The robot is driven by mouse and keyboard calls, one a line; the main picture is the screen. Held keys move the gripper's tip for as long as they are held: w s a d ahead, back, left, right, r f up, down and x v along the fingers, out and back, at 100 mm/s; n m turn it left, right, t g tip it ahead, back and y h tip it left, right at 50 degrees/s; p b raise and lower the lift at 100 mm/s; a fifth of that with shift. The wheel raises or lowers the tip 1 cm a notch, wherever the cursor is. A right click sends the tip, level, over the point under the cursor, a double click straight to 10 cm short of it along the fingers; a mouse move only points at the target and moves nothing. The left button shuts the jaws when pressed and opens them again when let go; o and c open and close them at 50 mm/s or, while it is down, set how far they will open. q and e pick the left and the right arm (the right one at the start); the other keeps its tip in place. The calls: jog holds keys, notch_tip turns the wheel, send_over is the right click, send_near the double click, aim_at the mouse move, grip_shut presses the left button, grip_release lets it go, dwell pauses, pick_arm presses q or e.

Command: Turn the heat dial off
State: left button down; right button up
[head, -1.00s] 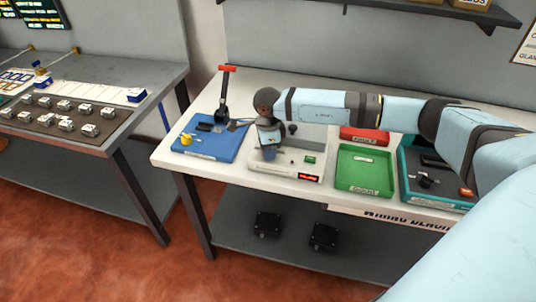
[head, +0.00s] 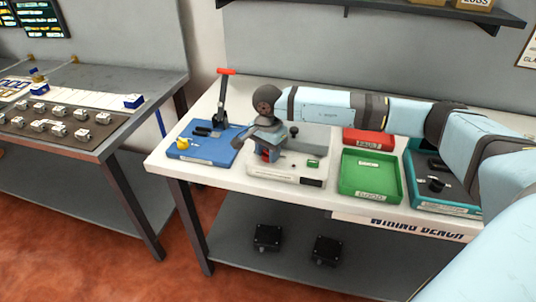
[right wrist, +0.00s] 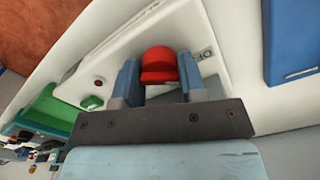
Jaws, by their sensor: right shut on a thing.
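The red heat dial (right wrist: 158,62) sits on the white station (head: 262,168) on the bench. In the right wrist view it is between the two fingers of my right gripper (right wrist: 160,75), which is shut on it. Printed letters that look like "OFF" stand on the panel beside the dial. In the head view my right gripper (head: 270,150) comes down over the station from above and hides most of the dial. The small display (head: 311,182) on the station's front is dark. My left gripper is not in view.
My right arm spans above these.

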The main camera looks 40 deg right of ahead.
aim_at(267, 151)
jog(key=shift+r, duration=0.1)
dwell(0.4)
jog(key=o, duration=0.9)
notch_tip(267, 151, up, 14)
jog(key=shift+a, duration=0.1)
dwell(0.3)
